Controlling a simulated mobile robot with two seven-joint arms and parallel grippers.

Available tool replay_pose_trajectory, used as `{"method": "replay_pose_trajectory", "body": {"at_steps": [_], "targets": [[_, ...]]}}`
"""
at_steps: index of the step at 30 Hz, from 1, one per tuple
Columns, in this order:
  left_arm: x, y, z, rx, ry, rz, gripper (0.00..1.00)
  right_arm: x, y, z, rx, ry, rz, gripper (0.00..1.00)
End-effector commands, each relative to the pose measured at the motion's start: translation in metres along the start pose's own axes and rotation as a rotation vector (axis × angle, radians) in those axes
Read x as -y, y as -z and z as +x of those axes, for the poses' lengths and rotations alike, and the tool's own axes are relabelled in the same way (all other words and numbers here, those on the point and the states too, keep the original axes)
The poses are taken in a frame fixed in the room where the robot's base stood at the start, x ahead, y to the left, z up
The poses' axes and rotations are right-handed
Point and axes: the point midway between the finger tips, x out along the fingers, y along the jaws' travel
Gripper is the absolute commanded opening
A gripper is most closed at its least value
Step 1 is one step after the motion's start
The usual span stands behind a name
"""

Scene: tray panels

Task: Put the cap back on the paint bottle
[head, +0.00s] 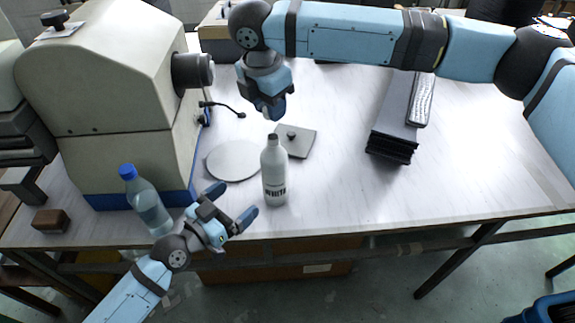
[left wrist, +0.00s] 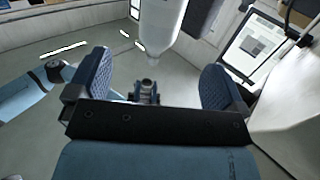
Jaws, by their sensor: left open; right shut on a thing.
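The white paint bottle (head: 274,176), with dark lettering, stands upright near the table's front edge. Its narrow neck shows a dark top. My left gripper (head: 232,204) is open just left of the bottle, with nothing between its fingers. In the left wrist view the bottle (left wrist: 160,25) appears upside down beyond the open fingers (left wrist: 155,78). My right gripper (head: 270,112) is above the bottle's neck, pointing down, apart from it. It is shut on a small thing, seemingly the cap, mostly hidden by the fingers.
A clear bottle with a blue cap (head: 147,202) stands close to my left arm. A beige machine (head: 110,90) fills the left. A round grey disc (head: 233,160) and a grey plate with a knob (head: 304,143) lie behind the paint bottle. The table's right front is clear.

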Motion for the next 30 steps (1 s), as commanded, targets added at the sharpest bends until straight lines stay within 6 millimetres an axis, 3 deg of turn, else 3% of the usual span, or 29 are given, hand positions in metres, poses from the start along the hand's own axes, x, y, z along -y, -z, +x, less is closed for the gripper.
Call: {"method": "replay_pose_trajectory", "body": {"at_steps": [20, 25, 30], "targets": [[0.004, 0.007, 0.008, -0.011, -0.006, 0.006, 0.97, -0.004, 0.006, -0.007, -0.001, -0.012, -0.078, 0.10], [0.003, 0.008, 0.028, -0.013, -0.005, 0.005, 0.97, -0.004, 0.006, -0.007, -0.001, -0.012, -0.077, 0.10], [0.003, 0.008, 0.062, -0.013, -0.006, 0.003, 0.97, -0.004, 0.006, -0.007, -0.001, -0.011, -0.077, 0.10]]}}
